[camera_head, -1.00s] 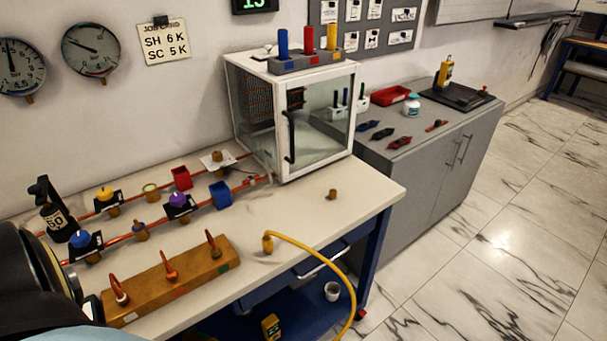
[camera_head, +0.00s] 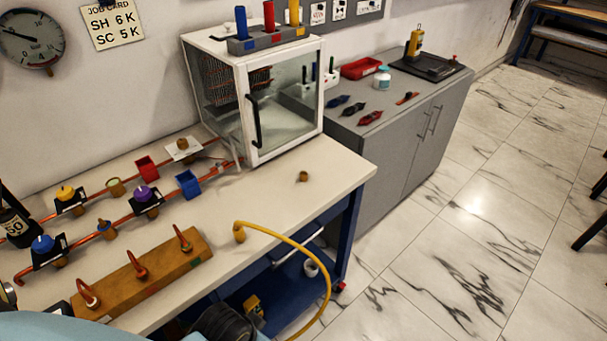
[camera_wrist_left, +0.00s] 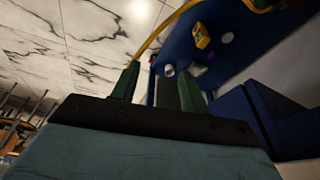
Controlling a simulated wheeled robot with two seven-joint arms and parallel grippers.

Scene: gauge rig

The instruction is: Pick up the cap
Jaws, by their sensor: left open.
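A small brass piece (camera_head: 303,176), which looks like the cap, stands alone on the white bench top (camera_head: 330,190), in front of the glass-doored cabinet. It is too small to make out in detail. My left gripper (camera_wrist_left: 160,85) shows in the left wrist view with its two green fingers apart and nothing between them. It is beside the blue bench frame, away from the brass piece. In the head view only parts of my arm show at the bottom edge; the left fingertips are hidden there. My right gripper is not in view.
A yellow hose (camera_head: 312,258) arcs from the bench top down past its front edge. A wooden block (camera_head: 160,268) with copper hooks lies at the front left, with copper pipes and valves behind. The cabinet (camera_head: 278,110) stands at the back. Bench around the brass piece is clear.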

